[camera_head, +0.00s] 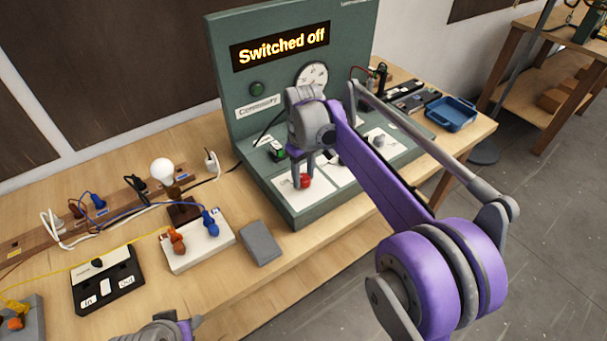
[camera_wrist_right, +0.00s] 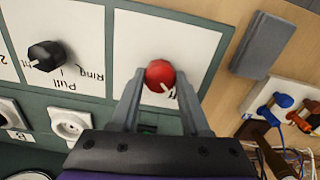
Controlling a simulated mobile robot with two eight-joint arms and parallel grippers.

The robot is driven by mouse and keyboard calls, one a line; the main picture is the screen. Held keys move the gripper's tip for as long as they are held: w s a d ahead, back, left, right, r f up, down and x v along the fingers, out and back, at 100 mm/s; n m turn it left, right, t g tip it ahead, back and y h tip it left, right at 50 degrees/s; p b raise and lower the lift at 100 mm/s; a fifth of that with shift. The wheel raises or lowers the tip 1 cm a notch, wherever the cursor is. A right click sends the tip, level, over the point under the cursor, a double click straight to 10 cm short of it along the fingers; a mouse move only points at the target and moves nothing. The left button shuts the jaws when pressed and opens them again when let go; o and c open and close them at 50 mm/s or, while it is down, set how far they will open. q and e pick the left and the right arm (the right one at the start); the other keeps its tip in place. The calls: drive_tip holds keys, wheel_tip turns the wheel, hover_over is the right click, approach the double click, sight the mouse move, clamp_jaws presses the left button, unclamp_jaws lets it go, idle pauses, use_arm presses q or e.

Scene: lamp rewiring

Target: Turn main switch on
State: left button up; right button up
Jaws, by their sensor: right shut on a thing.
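The green control panel (camera_head: 226,88) stands on the table, and its display (camera_head: 281,46) reads "Switched off". A red knob (camera_head: 305,181) sits on a white plate at the front left of its sloped base; it also shows in the right wrist view (camera_wrist_right: 160,74). My right gripper (camera_head: 302,177) reaches down to the panel from the right. Its fingers (camera_wrist_right: 160,84) stand on both sides of the red knob and are shut on it. My left gripper (camera_head: 170,329) shows only partly at the bottom edge; its fingers cannot be made out.
A black knob (camera_wrist_right: 45,56) and round sockets sit beside the red knob's plate. A grey block (camera_head: 261,243), a white plug board (camera_head: 197,246), a bulb (camera_head: 162,171) and loose cables lie to the left. A blue tray (camera_head: 451,113) stands at the right.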

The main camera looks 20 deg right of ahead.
clamp_jaws()
drive_tip(key=m, duration=0.7)
drive_tip(key=shift+m+p, duration=0.35)
drive_tip(key=shift+m, duration=0.05)
drive_tip(key=m, duration=0.5)
drive_tip(key=shift+m, duration=2.5)
